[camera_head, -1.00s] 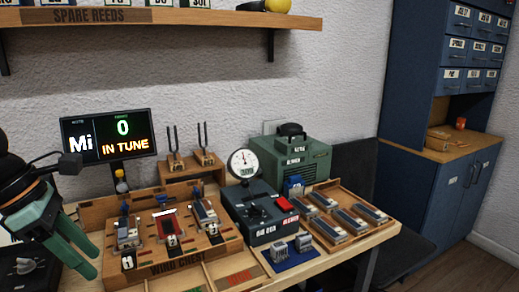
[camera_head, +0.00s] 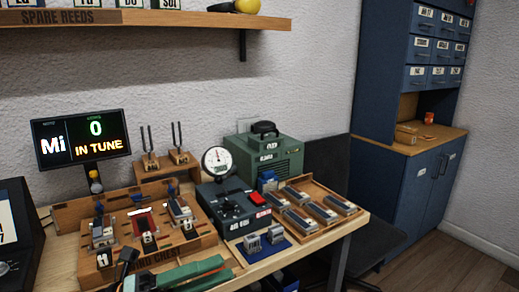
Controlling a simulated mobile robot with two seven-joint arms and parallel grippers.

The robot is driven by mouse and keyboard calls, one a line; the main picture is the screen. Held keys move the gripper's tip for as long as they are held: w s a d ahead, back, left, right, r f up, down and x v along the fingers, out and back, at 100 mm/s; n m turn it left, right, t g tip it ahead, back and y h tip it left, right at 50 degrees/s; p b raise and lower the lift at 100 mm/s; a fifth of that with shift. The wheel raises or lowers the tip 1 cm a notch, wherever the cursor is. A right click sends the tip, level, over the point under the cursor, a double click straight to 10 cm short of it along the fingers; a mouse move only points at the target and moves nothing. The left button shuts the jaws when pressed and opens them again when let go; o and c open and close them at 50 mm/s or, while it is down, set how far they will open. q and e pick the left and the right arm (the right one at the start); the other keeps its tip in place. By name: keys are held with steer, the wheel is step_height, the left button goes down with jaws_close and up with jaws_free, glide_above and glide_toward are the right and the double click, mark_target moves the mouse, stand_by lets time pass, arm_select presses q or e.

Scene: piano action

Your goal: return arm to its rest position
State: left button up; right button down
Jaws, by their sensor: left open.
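Most of my left arm is out of view below. My right gripper is not in view. The display (camera_head: 81,140) behind the chest reads "Mi", "0" and "IN TUNE".
On the bench stand a blue box with a round gauge (camera_head: 217,160), a green machine (camera_head: 262,155) and a wooden tray (camera_head: 342,226) with several reed blocks. Two tuning forks (camera_head: 180,157) stand behind. A shelf (camera_head: 180,20) overhangs the bench. A blue cabinet (camera_head: 416,190) stands at right.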

arm_select(q)
steer(key=w+a+f+n+t+y, duration=0.1)
steer(key=a+f+n+t+y, duration=0.2)
steer(key=f+n+t+y, duration=0.65)
steer(key=w+a+f+n+t+y, duration=0.25)
steer(key=f+n+y, duration=0.25)
steer(key=f+n, duration=1)
steer(key=s+f+n+g+y, duration=0.3)
steer(key=s+f+n+g, duration=0.6)
steer(key=s+f, duration=0.65)
steer(key=s+a+r+n+t+p, duration=0.1)
steer(key=a+r+p, duration=0.2)
steer(key=r+p, duration=0.8)
steer(key=shift+s+a+t+y+p, duration=0.15)
steer(key=shift+a+t+y+p, duration=0.25)
steer(key=shift+p, duration=0.7)
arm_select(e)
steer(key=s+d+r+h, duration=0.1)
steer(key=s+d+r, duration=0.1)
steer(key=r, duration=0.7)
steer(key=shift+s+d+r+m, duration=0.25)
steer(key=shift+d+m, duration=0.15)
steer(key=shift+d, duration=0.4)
arm_select(q)
steer(key=shift+d+n, duration=0.1)
steer(key=shift+n, duration=0.15)
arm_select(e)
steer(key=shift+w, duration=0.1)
